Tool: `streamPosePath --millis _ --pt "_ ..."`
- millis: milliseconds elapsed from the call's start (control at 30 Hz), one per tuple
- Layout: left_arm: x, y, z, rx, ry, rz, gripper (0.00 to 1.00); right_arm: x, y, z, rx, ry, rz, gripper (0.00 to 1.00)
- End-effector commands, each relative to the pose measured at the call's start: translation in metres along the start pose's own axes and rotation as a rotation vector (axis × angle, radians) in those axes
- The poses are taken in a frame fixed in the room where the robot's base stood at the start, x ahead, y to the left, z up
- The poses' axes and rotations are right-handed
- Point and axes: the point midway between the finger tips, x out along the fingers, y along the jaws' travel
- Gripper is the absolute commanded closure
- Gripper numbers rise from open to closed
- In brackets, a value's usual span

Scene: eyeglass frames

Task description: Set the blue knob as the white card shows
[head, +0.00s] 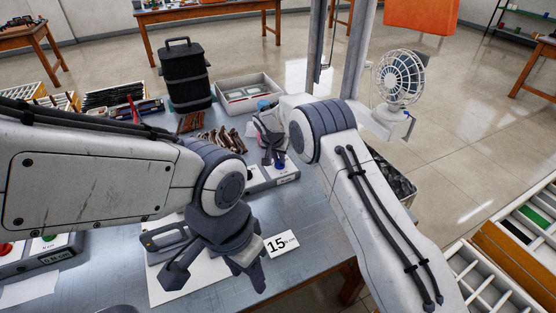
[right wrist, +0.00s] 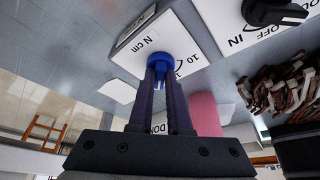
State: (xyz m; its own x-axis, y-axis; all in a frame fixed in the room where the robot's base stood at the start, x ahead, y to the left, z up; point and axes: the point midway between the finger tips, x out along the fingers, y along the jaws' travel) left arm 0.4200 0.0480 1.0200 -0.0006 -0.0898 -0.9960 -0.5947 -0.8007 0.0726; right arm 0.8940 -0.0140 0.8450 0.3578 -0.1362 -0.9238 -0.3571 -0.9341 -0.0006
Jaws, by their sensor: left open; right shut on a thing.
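The blue knob (right wrist: 172,60) sits on a white panel marked "N cm" (right wrist: 143,42) and "10" in the right wrist view. My right gripper (right wrist: 165,76) is shut on the knob; its fingers partly hide it, and I cannot read its exact setting. In the head view, my right gripper (head: 273,158) is at the panel box (head: 287,176), with a bit of the blue knob (head: 280,166) showing. The white card (head: 281,243) reads "15" with small unit print and lies on the table. My left gripper (head: 214,278) is open and empty, left of the card.
A black knob (right wrist: 272,12) stands near "OFF" and "IN" print. A pink cylinder (right wrist: 205,114) is beside my right fingers. Brown eyeglass frames (head: 224,139), a black canister (head: 185,75) and a white tray (head: 249,93) stand farther back. A grey device (head: 165,238) is behind my left gripper.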

Motion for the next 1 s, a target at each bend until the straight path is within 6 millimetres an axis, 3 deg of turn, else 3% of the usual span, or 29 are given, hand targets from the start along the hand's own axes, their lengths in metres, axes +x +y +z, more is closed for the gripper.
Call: streamPosePath --millis 600,1000 --pt "-0.01 0.001 -0.001 0.0 0.0 0.0 0.5 0.0 0.006 -0.001 -0.506 -0.003 -0.211 1.0" --pt "-0.007 0.001 0.0 0.0 0.0 0.0 0.5 0.001 0.006 -0.002 -0.694 -0.003 -0.288 1.0"
